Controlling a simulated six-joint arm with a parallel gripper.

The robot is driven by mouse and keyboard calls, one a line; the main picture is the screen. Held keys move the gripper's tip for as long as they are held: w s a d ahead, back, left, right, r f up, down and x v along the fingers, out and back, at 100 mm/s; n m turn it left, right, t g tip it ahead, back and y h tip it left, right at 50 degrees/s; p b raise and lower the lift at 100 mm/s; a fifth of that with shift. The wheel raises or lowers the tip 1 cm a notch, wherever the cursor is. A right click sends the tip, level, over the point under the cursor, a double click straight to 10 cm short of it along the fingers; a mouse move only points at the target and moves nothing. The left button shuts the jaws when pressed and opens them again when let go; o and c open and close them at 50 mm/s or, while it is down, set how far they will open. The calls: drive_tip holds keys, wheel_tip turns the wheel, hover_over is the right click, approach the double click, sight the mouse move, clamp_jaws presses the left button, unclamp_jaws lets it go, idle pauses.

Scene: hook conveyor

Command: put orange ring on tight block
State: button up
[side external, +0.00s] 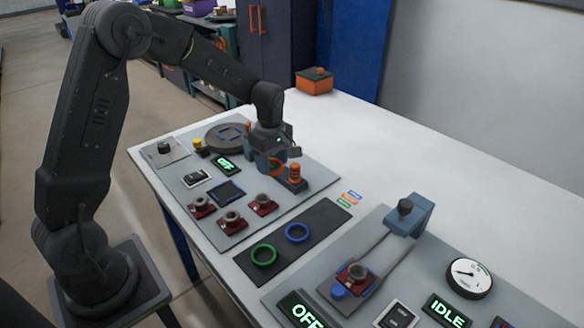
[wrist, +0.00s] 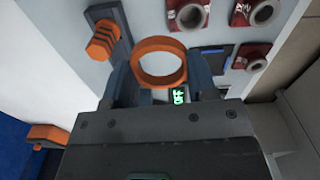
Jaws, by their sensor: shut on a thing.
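My gripper (side external: 272,162) is shut on the orange ring (wrist: 160,43), which sits between the two fingers in the wrist view. In the side view the orange ring is partly hidden by the fingers, beside an orange ridged post (side external: 295,172) on a dark blue base. The post also shows in the wrist view (wrist: 104,42), left of the ring and apart from it. Several red blocks with grey round tops stand on the grey panel, including one block (side external: 232,218), and another block (side external: 355,272) sits on the front station. I cannot tell which is the tight block.
A green ring (side external: 263,255) and a blue ring (side external: 297,233) lie on a dark mat (side external: 318,220). A round dark plate (side external: 225,137) is behind my gripper. A dial (side external: 468,278) stands at front right. The white table's back right is mostly clear.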

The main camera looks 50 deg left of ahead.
drive_tip(key=s+a+f+n, duration=0.1)
drive_tip(key=s+a+n, duration=0.2)
drive_tip(key=s+a, duration=0.5)
drive_tip(key=n, duration=0.2)
hover_over(199, 199)
drive_tip(key=shift+w+d+f, duration=0.2)
drive_tip(key=shift+d+f, duration=0.25)
drive_tip(key=shift+f, duration=0.15)
drive_tip(key=shift+s+f, duration=0.15)
drive_tip(key=shift+s, duration=0.1)
drive_tip(key=shift+s+f, duration=0.1)
drive_tip(key=shift+f, duration=1.65)
drive_tip(key=shift+f, duration=1.45)
idle(2.5)
